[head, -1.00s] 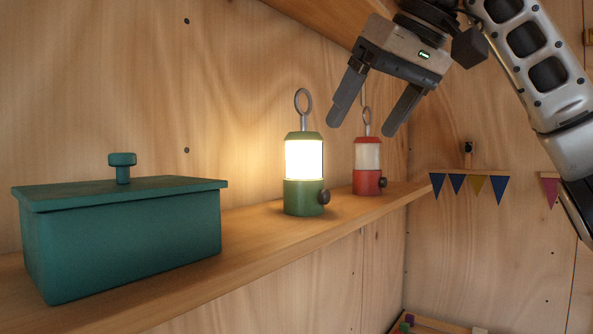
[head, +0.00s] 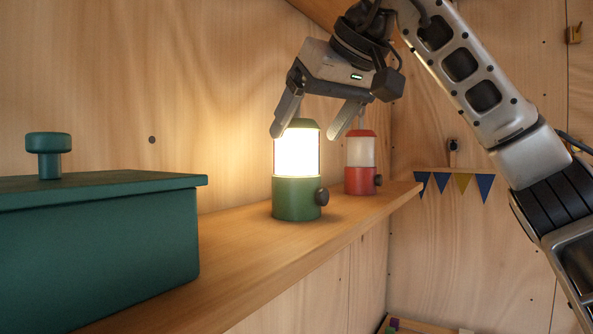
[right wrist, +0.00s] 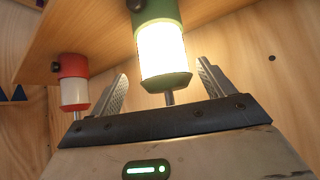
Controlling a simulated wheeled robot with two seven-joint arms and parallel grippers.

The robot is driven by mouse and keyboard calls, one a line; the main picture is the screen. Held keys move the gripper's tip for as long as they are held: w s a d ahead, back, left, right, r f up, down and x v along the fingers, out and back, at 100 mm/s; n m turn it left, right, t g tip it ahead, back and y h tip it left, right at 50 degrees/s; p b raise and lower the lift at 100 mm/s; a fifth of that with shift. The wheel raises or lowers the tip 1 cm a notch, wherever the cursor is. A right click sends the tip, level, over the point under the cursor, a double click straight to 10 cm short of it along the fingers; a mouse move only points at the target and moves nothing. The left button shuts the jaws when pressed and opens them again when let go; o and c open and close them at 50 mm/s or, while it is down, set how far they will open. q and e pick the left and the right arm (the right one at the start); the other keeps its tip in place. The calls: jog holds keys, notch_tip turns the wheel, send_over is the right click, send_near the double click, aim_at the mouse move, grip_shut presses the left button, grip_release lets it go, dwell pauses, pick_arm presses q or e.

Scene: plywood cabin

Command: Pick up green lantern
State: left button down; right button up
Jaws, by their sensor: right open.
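The green lantern (head: 297,198) stands upright on the wooden shelf, its glass glowing, with a dark knob on its right side. My right gripper (head: 309,133) is open and points down over its top, with a finger on either side of it. In the head view the gripper hides the lantern's ring. In the right wrist view the lantern (right wrist: 162,50) shows between the two spread fingers, its stem reaching toward the palm. I cannot tell whether a finger touches it. My left gripper is not in view.
A red lantern (head: 360,180), unlit, stands just behind and right of the green one; it also shows in the right wrist view (right wrist: 73,70). A teal lidded box (head: 100,250) fills the near left of the shelf (head: 245,255). The plywood wall is close behind.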

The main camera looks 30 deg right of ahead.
aim_at(296, 127)
jog(key=x, duration=0.5)
jog(key=shift+s+a+f, duration=0.15)
jog(key=shift+a+f, duration=0.05)
jog(key=shift+a, duration=0.05)
jog(key=c, duration=1.3)
jog(key=shift+r, duration=0.1)
jog(key=shift+c, duration=0.2)
jog(key=shift+r, duration=0.1)
jog(key=shift+r, duration=0.3)
notch_tip(296, 127, up, 2)
jog(key=shift+r+p, duration=0.15)
jog(key=shift+p, duration=0.3)
jog(key=s+d+r+p, duration=0.1)
jog(key=s+d+r, duration=0.4)
jog(key=s+r, duration=0.4)
jog(key=s, duration=0.4)
jog(key=shift+r, duration=0.4)
